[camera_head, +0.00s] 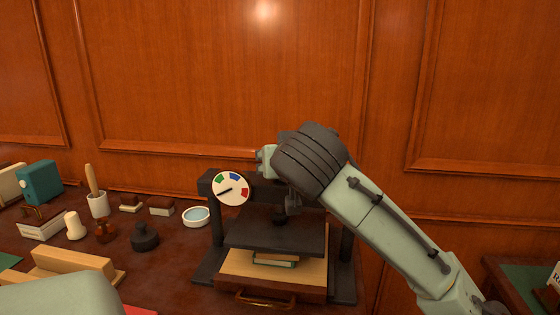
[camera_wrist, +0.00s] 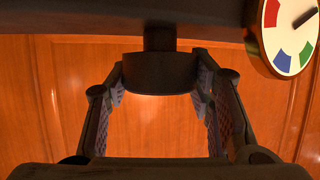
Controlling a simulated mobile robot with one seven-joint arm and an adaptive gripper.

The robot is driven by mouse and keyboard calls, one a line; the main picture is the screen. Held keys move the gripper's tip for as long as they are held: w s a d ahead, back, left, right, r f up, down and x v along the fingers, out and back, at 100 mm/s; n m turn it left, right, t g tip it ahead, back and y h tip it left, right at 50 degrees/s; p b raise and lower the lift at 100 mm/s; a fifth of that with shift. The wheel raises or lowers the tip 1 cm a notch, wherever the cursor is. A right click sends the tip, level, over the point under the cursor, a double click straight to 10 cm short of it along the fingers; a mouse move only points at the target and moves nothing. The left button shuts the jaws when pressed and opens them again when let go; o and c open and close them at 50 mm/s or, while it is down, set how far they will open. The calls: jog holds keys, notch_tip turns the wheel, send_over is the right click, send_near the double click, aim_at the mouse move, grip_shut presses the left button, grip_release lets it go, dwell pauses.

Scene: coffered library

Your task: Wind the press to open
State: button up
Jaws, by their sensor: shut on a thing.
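The dark press (camera_head: 346,240) stands on the desk, its platen (camera_head: 255,235) level over a green-edged book (camera_head: 275,260) on a wooden board (camera_head: 240,266). I cannot tell whether platen and book touch. A round white dial (camera_head: 231,189) with green, blue and red marks sits at the frame's upper left. Its needle points left and slightly down, onto white; the dial also shows in the wrist view (camera_wrist: 290,35). My gripper (camera_wrist: 158,86) is shut on the press's dark round knob (camera_wrist: 150,76), one finger on each side. In the head view my wrist hides the knob.
Left of the press stand a shallow blue-and-white dish (camera_head: 196,216), a dark stamp-like piece (camera_head: 144,238), a white cup with a brush (camera_head: 97,204) and several small items. A panelled wall rises close behind. A green-topped table (camera_head: 510,285) is at the right.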

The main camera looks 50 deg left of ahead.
jog(key=shift+c, duration=0.7)
jog(key=shift+n+g+y+p, duration=0.65)
jog(key=shift+n+g, duration=0.55)
jog(key=shift+g, duration=0.1)
jog(key=o, duration=1.2)
jog(key=shift+d, duration=0.1)
jog(key=v, duration=1.2)
